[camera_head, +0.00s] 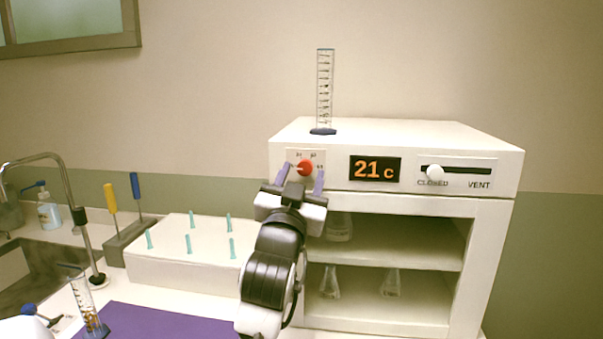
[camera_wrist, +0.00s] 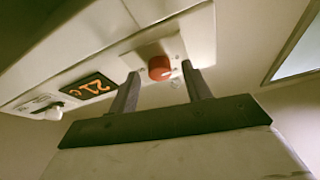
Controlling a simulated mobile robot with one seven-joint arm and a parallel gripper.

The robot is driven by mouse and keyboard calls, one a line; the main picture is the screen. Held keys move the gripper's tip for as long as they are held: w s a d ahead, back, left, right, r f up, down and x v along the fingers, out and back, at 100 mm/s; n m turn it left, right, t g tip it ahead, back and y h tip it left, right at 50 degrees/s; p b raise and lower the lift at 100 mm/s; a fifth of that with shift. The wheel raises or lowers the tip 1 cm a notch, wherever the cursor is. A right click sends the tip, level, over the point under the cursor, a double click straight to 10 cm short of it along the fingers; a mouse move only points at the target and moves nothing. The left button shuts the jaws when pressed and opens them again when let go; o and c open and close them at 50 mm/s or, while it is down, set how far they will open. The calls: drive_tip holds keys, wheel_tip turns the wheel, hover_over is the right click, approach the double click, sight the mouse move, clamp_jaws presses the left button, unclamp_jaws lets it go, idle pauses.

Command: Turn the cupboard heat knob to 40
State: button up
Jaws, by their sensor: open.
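The red heat knob (camera_head: 305,168) is on a pale plate at the left of the cupboard's (camera_head: 440,137) upper front panel. Small markings surround it, too small to read surely. The orange display (camera_head: 375,169) beside it reads 21 C. My gripper (camera_head: 302,177) is at the panel, its fingers open on either side of the knob in the head view. In the wrist view the red knob (camera_wrist: 159,68) lies between and beyond the open fingertips (camera_wrist: 160,72). I cannot tell whether either finger touches it.
A white slider (camera_head: 434,173) sits at the CLOSED end of its slot. A graduated cylinder (camera_head: 324,92) stands on the cupboard. Flasks (camera_head: 329,283) stand on the open shelves. A white block with teal pegs (camera_head: 182,265), a purple mat (camera_head: 165,325) and a sink (camera_head: 45,270) lie to the left.

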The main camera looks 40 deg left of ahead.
drive_tip(key=shift+c, duration=0.3)
drive_tip(key=c, duration=0.9)
drive_tip(key=shift+c, duration=0.2)
